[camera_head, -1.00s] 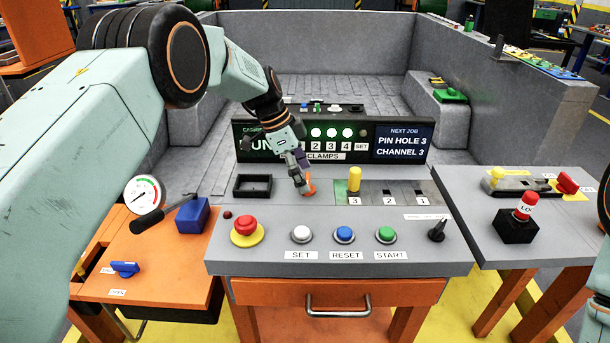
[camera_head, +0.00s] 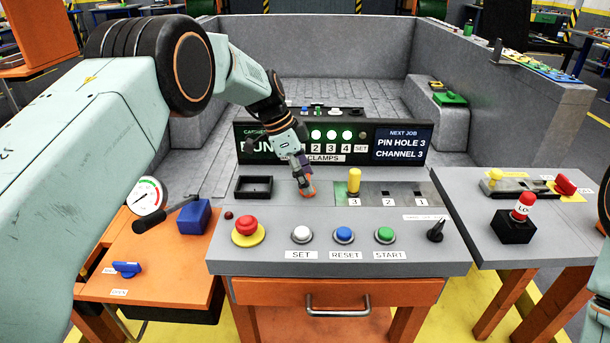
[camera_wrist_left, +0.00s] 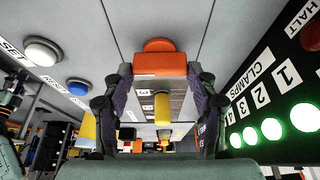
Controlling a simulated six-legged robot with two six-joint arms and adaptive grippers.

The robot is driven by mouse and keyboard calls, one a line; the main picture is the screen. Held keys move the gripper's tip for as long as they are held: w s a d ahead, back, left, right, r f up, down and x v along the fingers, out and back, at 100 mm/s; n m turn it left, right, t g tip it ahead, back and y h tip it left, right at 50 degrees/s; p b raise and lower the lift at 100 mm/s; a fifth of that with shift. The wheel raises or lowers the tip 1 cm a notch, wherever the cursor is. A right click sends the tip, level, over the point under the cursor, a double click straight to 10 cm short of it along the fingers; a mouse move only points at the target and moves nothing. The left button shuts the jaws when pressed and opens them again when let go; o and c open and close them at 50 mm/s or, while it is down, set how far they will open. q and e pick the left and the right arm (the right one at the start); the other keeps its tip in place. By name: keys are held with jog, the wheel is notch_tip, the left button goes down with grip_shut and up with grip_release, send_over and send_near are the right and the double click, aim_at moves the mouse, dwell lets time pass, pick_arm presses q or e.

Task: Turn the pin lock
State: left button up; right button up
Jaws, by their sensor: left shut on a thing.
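My left gripper (camera_head: 305,183) is low over the console, just left of the pin plate (camera_head: 375,199). It is shut on an orange part that looks like the pin lock (camera_head: 307,192). In the left wrist view, this orange block (camera_wrist_left: 160,65) spans the space between the two fingers, with a rounded orange end beyond it. A yellow pin (camera_head: 354,181) stands upright at hole 3, right of the gripper. Holes 2 and 1 show no pin. The fingers partly hide the pin lock in the head view. My right gripper is out of view.
White, blue and green buttons line the console front, with a red stop button (camera_head: 246,228) at left. A black frame (camera_head: 253,187) lies left of the gripper. The lit display (camera_head: 333,143) stands close behind. A black switch (camera_head: 437,231) is at right.

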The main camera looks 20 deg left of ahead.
pick_arm(q)
jog(key=shift+s+f+n, duration=0.1)
jog(key=shift+n, duration=0.2)
jog(key=shift+s+n+t+y+p, duration=0.1)
jog(key=shift+n+t+y+p, duration=0.25)
jog(key=shift+n+p, duration=0.5)
jog(key=n+p, duration=0.1)
jog(key=n, duration=0.1)
jog(key=n+t+y+p, duration=0.1)
jog(key=n, duration=0.1)
jog(key=shift+s+d+n+t, duration=0.1)
jog(key=shift+n+t, duration=0.15)
jog(key=shift+n, duration=0.1)
jog(key=n+y+p, duration=0.1)
jog(key=n+p, duration=0.1)
jog(key=n+t+p, duration=0.1)
jog(key=n+p, duration=0.2)
jog(key=shift+s+d+y, duration=0.1)
jog(key=shift+d+y, duration=0.05)
jog(key=shift+y, duration=0.2)
jog(key=shift+f+n+y, duration=0.1)
jog(key=shift+n+y, duration=0.2)
jog(key=shift+n, duration=1.1)
jog(key=shift+d+f+n+y+b, duration=0.1)
jog(key=shift+n+y+b, duration=0.7)
jog(key=shift+n+b, duration=0.85)
